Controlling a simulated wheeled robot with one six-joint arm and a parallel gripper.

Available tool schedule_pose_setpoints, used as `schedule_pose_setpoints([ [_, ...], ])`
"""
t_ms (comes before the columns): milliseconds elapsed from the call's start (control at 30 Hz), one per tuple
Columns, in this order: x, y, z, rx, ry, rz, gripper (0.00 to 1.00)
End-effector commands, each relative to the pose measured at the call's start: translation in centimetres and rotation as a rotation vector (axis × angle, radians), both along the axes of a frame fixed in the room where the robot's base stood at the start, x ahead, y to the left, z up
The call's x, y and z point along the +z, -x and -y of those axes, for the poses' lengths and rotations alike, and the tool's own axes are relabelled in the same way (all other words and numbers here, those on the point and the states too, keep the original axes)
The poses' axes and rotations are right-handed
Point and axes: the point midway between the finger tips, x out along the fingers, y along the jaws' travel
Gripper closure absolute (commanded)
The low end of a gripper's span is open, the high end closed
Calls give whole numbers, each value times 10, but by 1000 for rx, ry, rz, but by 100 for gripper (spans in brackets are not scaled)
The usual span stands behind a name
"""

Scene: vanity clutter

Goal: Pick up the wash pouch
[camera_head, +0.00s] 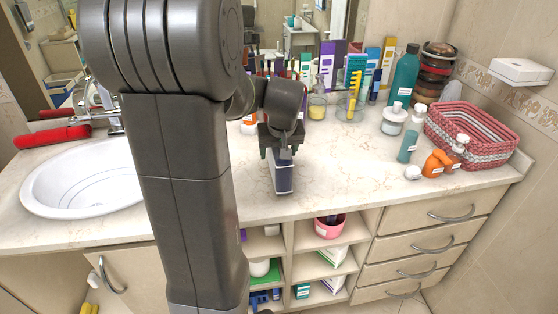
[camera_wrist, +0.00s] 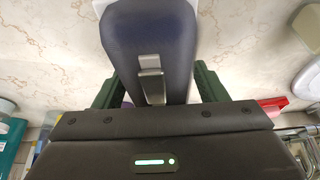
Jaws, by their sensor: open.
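The wash pouch (camera_head: 283,177) appears to be the dark blue item with a pale side, standing on the counter directly below my gripper (camera_head: 281,150). In the wrist view the dark blue pouch (camera_wrist: 150,30) fills the top centre, with a grey metal clasp or pull on its face. My gripper's green fingers show on either side of it, left and right. The jaws are open around the pouch's near end; I cannot tell whether either finger touches it. My gripper hides the pouch's upper part in the head view.
A white sink (camera_head: 80,180) and a red item (camera_head: 52,137) lie left. Bottles and boxes line the back, including a teal bottle (camera_head: 404,75). A red woven basket (camera_head: 472,133) and small orange bottles (camera_head: 433,165) stand right. The counter right of the pouch is clear.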

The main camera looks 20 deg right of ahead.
Motion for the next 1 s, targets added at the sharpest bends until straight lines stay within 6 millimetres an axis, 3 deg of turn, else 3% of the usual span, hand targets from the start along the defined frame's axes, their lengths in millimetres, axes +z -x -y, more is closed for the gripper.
schedule_pose_setpoints([
  [533, -4, 0, 0, 0, 0, 0, 35],
  [800, -4, 0, 0, 0, 0, 0, 85],
  [1000, -3, 0, 0, 0, 0, 0, 89],
])
